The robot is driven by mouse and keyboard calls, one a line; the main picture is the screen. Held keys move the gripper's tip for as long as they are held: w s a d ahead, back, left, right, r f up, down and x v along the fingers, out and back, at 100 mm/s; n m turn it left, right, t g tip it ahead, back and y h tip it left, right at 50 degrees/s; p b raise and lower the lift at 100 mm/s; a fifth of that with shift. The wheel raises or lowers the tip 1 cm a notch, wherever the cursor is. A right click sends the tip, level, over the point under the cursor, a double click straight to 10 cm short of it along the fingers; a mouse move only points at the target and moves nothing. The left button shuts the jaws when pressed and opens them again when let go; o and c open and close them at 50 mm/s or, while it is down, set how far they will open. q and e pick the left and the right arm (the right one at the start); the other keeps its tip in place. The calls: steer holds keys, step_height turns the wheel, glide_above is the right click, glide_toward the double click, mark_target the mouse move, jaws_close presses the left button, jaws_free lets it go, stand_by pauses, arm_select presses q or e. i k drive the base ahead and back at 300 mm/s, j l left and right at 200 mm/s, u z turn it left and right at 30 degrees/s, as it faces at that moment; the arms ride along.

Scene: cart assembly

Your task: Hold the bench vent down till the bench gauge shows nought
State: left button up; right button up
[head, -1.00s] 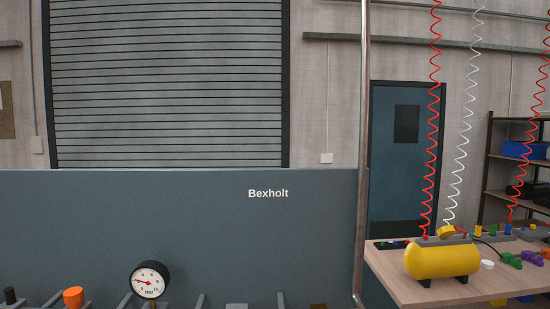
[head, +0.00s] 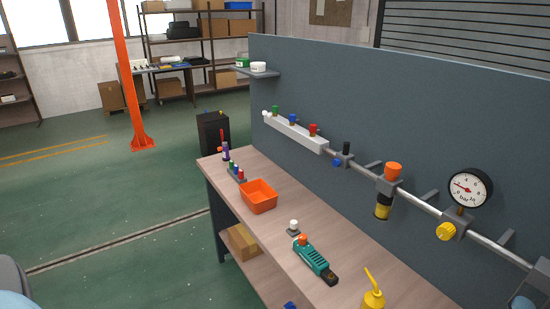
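The gauge (head: 470,187) is a round white dial with a black rim, on the pipe along the blue-grey panel. Its red needle points left and slightly up, and the figures are too small for an exact reading. No part is labelled as the vent. Candidates are a small valve with a black top and blue side piece (head: 346,149) on the pipe, and a white-topped button (head: 294,226) on the bench. A yellow knob (head: 446,231) sits below the gauge, and an orange-topped unit (head: 389,180) is left of it. Neither gripper is in view.
The wooden bench (head: 330,226) runs along the panel. On it are an orange tray (head: 258,196), a green tool (head: 314,261) and a yellow bottle (head: 373,294). A white manifold (head: 296,134) is on the panel. An orange post (head: 129,80) stands at left, with open floor around it.

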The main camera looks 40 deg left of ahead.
mark_target(336, 163)
steer(key=u, duration=0.75)
steer(key=k+z, duration=0.15)
steer(key=z, duration=1.3)
steer(key=u, duration=1.45)
